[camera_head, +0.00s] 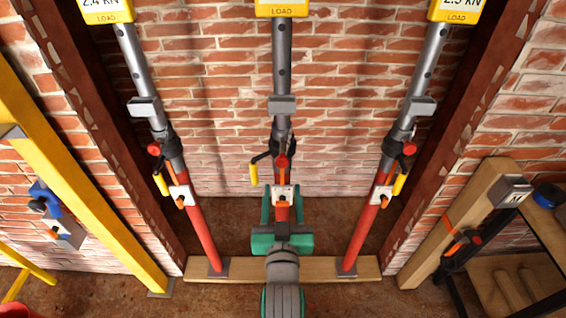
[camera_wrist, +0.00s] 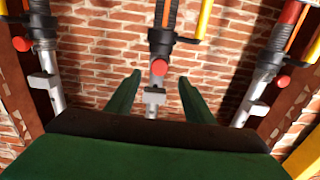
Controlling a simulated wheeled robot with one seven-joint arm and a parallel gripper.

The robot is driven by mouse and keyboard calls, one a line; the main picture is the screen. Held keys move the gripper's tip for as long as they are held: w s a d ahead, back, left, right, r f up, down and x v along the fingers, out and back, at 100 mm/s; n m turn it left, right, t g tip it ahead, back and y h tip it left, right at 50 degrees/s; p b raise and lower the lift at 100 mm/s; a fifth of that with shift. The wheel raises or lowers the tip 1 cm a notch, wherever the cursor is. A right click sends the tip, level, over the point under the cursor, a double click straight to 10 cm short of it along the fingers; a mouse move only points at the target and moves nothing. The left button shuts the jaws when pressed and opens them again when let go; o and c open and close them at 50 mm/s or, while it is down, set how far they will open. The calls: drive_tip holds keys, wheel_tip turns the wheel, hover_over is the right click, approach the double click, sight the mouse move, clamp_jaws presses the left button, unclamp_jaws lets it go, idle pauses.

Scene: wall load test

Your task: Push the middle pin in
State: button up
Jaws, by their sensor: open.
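The middle pin (camera_head: 282,160) has a round red head and sits on the front of the middle prop (camera_head: 282,75), at the dark collar. It also shows in the wrist view (camera_wrist: 159,67). How far it sticks out is hard to tell. My green gripper (camera_head: 282,192) is open and empty in front of the middle prop, lower in the head view than the pin. In the wrist view its fingers (camera_wrist: 159,77) point toward the prop, with the pin head seen between and slightly above the tips. I see no contact. The other props carry a left pin (camera_head: 154,149) and a right pin (camera_head: 409,148).
A yellow crank handle (camera_head: 254,173) hangs left of the middle prop. A white tag (camera_head: 282,193) is partly behind my gripper. The props stand on a wooden sill (camera_head: 215,268) before a brick wall (camera_head: 230,100). A yellow beam (camera_head: 75,170) and a shelf (camera_head: 530,262) flank the sides.

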sight(282, 163)
drive_tip(key=w, duration=0.7)
drive_tip(key=w+r, duration=0.1)
drive_tip(key=w, duration=0.2)
drive_tip(key=shift+w+a, duration=0.1)
drive_tip(key=shift+w, duration=0.55)
